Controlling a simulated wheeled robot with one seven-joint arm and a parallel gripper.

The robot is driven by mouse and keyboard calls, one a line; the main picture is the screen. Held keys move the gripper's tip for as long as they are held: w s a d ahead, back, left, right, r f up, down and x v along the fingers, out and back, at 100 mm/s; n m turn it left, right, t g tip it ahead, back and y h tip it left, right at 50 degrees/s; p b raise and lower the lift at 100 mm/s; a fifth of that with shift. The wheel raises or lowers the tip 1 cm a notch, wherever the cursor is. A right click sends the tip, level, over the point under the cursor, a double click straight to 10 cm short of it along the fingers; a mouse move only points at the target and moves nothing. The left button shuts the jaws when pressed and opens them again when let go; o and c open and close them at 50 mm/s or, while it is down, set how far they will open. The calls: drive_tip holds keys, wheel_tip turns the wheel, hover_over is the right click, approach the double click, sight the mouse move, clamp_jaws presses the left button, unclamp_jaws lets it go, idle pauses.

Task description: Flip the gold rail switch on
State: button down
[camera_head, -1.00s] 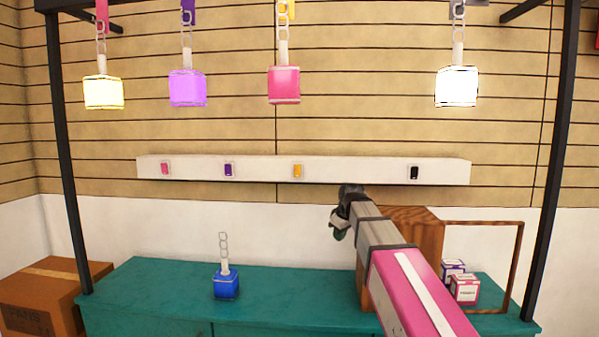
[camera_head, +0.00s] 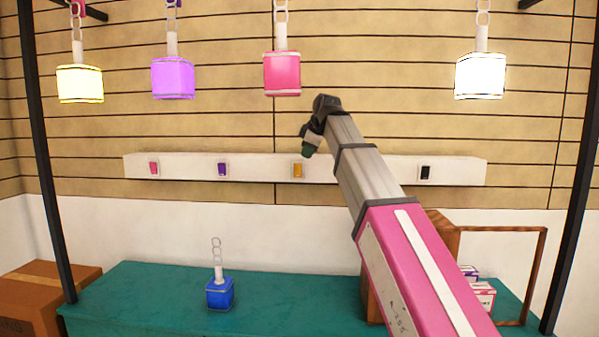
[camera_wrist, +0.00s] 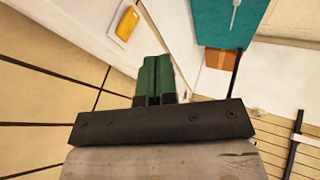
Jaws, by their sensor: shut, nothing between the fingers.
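The gold switch (camera_head: 298,170) is an orange-yellow rocker on the white wall rail (camera_head: 190,167), between the purple and black switches. It also shows at the upper left of the wrist view (camera_wrist: 127,23), in a pale frame. My gripper (camera_head: 308,152) is just above the gold switch in the head view, pointing down. In the wrist view its green fingers (camera_wrist: 158,70) are together, with nothing held. The fingertips look apart from the switch. The pink lamp (camera_head: 282,73) hanging above looks unlit, while the yellow, purple and white lamps look bright.
Pink (camera_head: 154,168), purple (camera_head: 222,169) and black (camera_head: 425,172) switches share the rail. Lamps hang above, including the yellow one (camera_head: 80,84). A blue lamp (camera_head: 220,293) stands on the teal cabinet (camera_head: 140,290). A wooden box with an open door (camera_head: 541,270) stands right.

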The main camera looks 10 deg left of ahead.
sight(299, 171)
drive_tip(key=shift+a+r, duration=0.1)
drive_tip(key=shift+r, duration=0.1)
drive_tip(key=x, duration=0.4)
drive_tip(key=w+x, duration=0.1)
drive_tip(key=x, duration=0.3)
drive_tip(key=w+r+x, duration=0.1)
drive_tip(key=x, duration=0.2)
drive_tip(key=shift+w+f, duration=0.35)
drive_tip(key=shift+w, duration=0.05)
drive_tip(key=shift+w+f, duration=0.1)
drive_tip(key=shift+w, duration=0.35)
